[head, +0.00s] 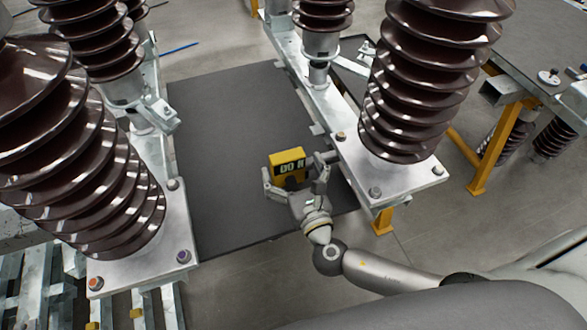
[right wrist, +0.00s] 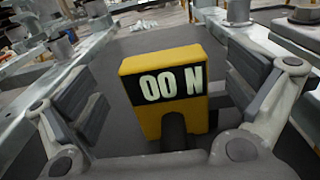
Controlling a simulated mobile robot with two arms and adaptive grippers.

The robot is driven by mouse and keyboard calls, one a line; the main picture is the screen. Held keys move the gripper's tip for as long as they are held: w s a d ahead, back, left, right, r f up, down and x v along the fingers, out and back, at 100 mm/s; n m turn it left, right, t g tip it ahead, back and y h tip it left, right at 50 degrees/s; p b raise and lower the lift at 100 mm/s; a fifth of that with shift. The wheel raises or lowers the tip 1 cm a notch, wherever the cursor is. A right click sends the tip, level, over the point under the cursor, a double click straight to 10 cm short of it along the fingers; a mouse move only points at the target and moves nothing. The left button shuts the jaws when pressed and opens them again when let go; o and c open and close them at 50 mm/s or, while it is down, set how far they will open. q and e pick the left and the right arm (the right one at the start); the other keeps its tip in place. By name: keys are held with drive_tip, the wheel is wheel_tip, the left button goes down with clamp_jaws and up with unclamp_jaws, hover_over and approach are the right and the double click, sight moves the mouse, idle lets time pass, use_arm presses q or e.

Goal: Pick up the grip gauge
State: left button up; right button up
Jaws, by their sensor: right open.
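The grip gauge is a yellow block with a black display reading "00 N". In the head view the gauge (head: 287,158) is at the right front part of a dark mat. In the right wrist view the gauge (right wrist: 162,62) sits between my two fingers, with a dark stem below its display. My right gripper (head: 294,172) is open, one finger on each side of the gauge. In the right wrist view, gaps show between the gauge and both fingers of my right gripper (right wrist: 168,100). My left gripper is not in view.
Brown ribbed insulators (head: 425,75) stand on metal frames on both sides of the dark mat (head: 225,125). The right frame's base plate (head: 395,188) is close beside my right gripper. The mat's left and far parts are clear. A dark table (head: 545,50) stands at the right.

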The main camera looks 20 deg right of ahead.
sight(290, 162)
drive_tip(key=shift+w, duration=1.55)
drive_tip(key=c, duration=2)
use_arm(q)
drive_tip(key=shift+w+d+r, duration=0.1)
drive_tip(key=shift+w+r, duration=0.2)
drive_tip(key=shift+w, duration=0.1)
use_arm(e)
drive_tip(key=shift+r, duration=0.1)
